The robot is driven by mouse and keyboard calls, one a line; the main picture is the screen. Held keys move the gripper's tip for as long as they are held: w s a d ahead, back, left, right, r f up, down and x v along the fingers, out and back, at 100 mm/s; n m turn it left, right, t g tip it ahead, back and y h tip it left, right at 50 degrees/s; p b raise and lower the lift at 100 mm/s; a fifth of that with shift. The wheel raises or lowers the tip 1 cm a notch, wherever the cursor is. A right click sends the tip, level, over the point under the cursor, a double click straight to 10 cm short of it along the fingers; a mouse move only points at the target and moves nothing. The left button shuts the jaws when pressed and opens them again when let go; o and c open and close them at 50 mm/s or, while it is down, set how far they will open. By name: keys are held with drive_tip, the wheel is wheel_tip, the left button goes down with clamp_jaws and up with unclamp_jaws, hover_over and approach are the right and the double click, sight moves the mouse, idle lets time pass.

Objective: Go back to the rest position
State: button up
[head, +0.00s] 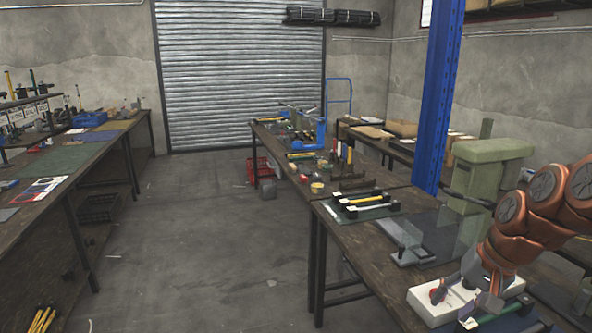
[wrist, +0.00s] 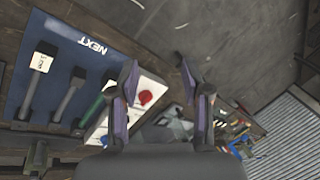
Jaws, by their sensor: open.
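My gripper (wrist: 158,78) is open in the wrist view, its two purple-grey fingers spread with nothing between them. Past the left finger is a white box with a red button (wrist: 146,97). Left of that, a dark blue mat marked NEXT (wrist: 65,30) bears several long-handled tools. In the head view, my orange arm reaches in from the right. My gripper (head: 489,298) points down over the near right bench, beside the white box (head: 456,306). Its fingertips are hard to make out there.
The right bench (head: 372,250) carries a clear guard plate on a metal base (head: 412,254) and a rack of tools (head: 363,203). A blue post (head: 438,100) and a green machine (head: 485,170) stand close to my arm. The floor between the benches (head: 200,240) is largely clear.

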drive_tip(key=s+a+n+g+h+p, duration=0.1)
drive_tip(key=s+a+n+g+p, duration=0.25)
drive_tip(key=s+a, duration=0.75)
drive_tip(key=s+f+n+h+p, duration=0.1)
drive_tip(key=s+f+n+h, duration=0.1)
drive_tip(key=s, duration=1.1)
drive_tip(key=shift+s+a+f+g, duration=0.15)
drive_tip(key=shift+a+f+g, duration=0.25)
drive_tip(key=shift+f, duration=0.35)
